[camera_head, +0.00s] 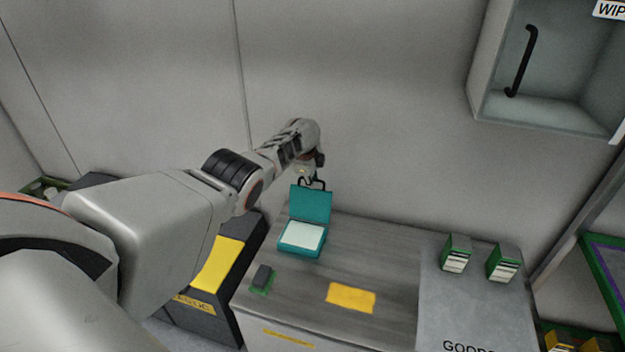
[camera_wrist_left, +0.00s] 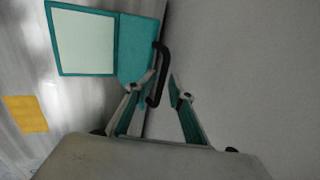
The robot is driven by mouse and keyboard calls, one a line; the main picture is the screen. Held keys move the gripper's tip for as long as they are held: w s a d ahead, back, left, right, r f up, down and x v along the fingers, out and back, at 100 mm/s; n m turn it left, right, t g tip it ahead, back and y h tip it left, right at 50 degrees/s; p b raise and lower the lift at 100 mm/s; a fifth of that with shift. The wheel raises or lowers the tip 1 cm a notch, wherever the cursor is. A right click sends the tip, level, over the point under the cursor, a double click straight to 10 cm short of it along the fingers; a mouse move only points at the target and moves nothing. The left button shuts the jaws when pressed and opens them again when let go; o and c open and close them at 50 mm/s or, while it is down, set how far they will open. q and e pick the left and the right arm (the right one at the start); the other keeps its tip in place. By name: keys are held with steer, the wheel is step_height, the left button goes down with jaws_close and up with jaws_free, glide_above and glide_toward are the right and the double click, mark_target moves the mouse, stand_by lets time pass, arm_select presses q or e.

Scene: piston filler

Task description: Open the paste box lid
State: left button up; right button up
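The teal paste box (camera_head: 289,247) stands on the grey counter, with a pale, flat surface showing inside it. Its teal lid (camera_head: 311,206) is raised, standing up at the back edge of the box; the lid also shows in the left wrist view (camera_wrist_left: 135,50). A black handle (camera_wrist_left: 161,72) is on the lid's outer edge. My left gripper (camera_wrist_left: 163,82) is at this handle. Its fingers are apart, with the handle between them, nearer the left finger; contact is hard to tell. My right gripper is not in view.
A yellow patch (camera_head: 351,297) and a small dark block on a green base (camera_head: 262,277) lie on the counter (camera_head: 390,250). Two green boxes (camera_head: 456,254) stand at the right. A wall rises close behind the lid. An open wall cabinet (camera_head: 545,112) hangs upper right.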

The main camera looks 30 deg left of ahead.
arm_select(q)
steer(key=v, duration=1.2)
stand_by(0.3)
stand_by(0.4)
